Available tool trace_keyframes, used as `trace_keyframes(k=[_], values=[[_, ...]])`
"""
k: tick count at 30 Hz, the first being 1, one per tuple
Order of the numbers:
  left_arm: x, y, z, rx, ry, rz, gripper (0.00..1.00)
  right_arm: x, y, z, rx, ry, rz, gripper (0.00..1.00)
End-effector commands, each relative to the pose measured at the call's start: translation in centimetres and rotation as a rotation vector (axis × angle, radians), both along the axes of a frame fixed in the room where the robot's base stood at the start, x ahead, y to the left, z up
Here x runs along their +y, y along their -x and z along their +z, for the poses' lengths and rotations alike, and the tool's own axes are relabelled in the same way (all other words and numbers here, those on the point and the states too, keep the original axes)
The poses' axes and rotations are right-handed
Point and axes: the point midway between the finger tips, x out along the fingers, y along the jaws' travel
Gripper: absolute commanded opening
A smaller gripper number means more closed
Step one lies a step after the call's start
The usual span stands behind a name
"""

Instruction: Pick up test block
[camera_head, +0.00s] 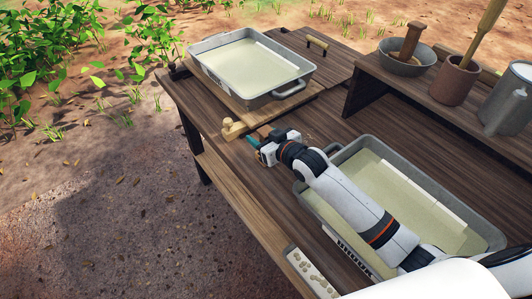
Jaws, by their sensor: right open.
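My right gripper (253,140) reaches in from the lower right, over the near tray, to the left edge of the wooden table (215,160). It is open, with a small teal part at its tip. A pale wooden piece with a knob (234,128) lies at the table edge just beyond the fingertips, apart from them as far as I can see. A small brown piece (264,131) shows behind the gripper. I cannot tell for sure which of these is the test block. My left gripper is not in view.
A grey tray of pale liquid (289,92) stands on a board at the back. Another grey tray (492,237) lies under my right arm. A raised shelf (400,84) at right holds a bowl (405,66), a brown pot (452,84) and a metal can (503,108).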

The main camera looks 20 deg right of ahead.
Motion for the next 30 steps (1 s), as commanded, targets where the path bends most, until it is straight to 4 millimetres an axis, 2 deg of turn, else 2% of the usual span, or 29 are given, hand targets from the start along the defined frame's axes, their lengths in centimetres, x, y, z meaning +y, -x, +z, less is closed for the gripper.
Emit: trace_keyframes(k=[6,8,15,23,26,30], values=[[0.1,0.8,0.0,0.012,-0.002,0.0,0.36,0.0,-0.1,0.1,0.0,0.0,0.0,0.52],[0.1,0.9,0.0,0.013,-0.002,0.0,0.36,0.0,-0.1,0.1,0.0,0.0,0.0,0.44],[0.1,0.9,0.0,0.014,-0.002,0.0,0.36,0.0,0.0,0.0,0.0,0.0,0.0,0.04],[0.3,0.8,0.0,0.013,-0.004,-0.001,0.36,0.0,-0.1,0.3,-0.002,-0.001,0.0,0.03],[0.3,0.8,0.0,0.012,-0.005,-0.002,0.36,0.0,-0.1,1.3,-0.004,0.0,0.0,0.03],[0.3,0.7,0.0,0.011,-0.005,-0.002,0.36,0.0,-0.1,3.9,-0.007,0.0,0.002,0.03]])
